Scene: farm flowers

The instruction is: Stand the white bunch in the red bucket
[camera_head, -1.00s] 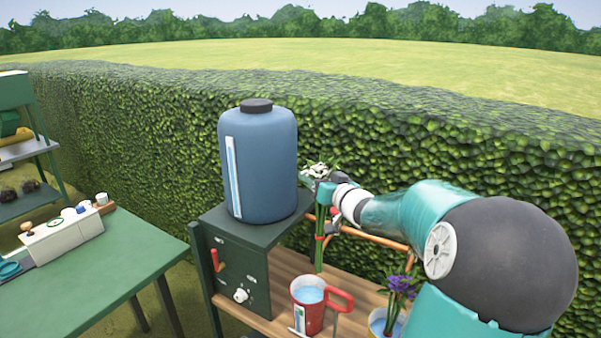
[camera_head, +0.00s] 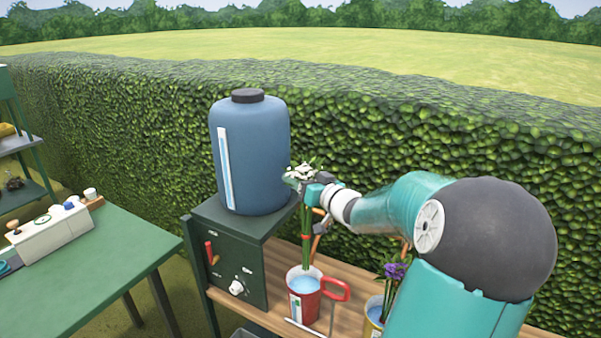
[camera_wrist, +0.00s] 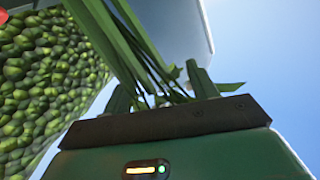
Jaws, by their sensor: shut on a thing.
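The white bunch (camera_head: 301,172) has white heads on long green stems with a red tie. My gripper (camera_head: 318,190) is shut on it just below the heads and holds it upright. In the wrist view my gripper (camera_wrist: 165,105) has green stems (camera_wrist: 118,45) between its fingers. The red bucket (camera_head: 307,303) stands on the wooden shelf, with blue water inside and a red handle at its right. The stems' lower ends show over the bucket's back rim. I cannot tell whether they are inside it or behind it.
A dark green cabinet (camera_head: 232,262) with a blue tank (camera_head: 249,155) on top stands close left of the bunch. A bucket with purple flowers (camera_head: 393,272) stands right of the red bucket, partly behind my arm. A green table (camera_head: 95,270) is at the left.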

